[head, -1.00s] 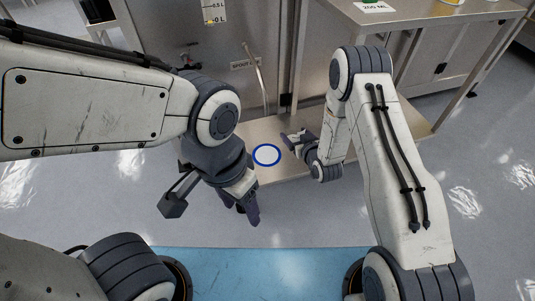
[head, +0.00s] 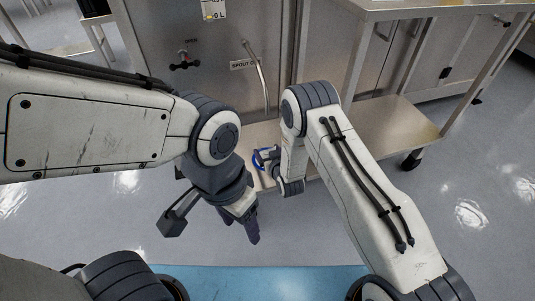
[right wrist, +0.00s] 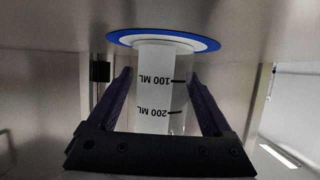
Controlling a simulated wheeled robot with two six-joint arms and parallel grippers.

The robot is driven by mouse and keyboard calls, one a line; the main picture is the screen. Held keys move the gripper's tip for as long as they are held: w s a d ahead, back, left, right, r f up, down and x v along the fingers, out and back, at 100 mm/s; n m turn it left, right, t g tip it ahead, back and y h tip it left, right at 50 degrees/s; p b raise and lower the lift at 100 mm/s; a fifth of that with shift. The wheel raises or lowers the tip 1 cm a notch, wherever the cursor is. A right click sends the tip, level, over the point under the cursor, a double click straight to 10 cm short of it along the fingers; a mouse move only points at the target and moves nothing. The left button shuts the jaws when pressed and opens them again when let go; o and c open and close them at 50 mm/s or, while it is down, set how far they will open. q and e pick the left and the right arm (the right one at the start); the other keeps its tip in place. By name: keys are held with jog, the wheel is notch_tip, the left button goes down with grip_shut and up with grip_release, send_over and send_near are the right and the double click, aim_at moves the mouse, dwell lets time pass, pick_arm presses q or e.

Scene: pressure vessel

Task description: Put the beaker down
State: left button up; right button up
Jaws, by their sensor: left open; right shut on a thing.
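The clear beaker (right wrist: 183,92), with a white strip and upside-down 100 ML and 200 ML marks, sits between the purple fingers of my right gripper (right wrist: 158,76). That gripper is shut on it. The beaker's base end meets the white disc with a blue ring (right wrist: 211,43); I cannot tell if it touches. In the head view my right gripper (head: 268,158) is over the ring (head: 259,163) on the low shelf and partly hides it. The beaker is not clear there. My left gripper (head: 251,231) is open and empty, above the floor left of the shelf.
A metal tank front with a red-handled valve (head: 185,60) and a spout label (head: 243,65) stands behind the ring. A bent pipe (head: 257,70) comes down beside the label. The low shelf (head: 385,125) has bare room to the right.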

jog(key=shift+r, duration=0.1)
jog(key=o, duration=1.2)
jog(key=shift+c, duration=0.2)
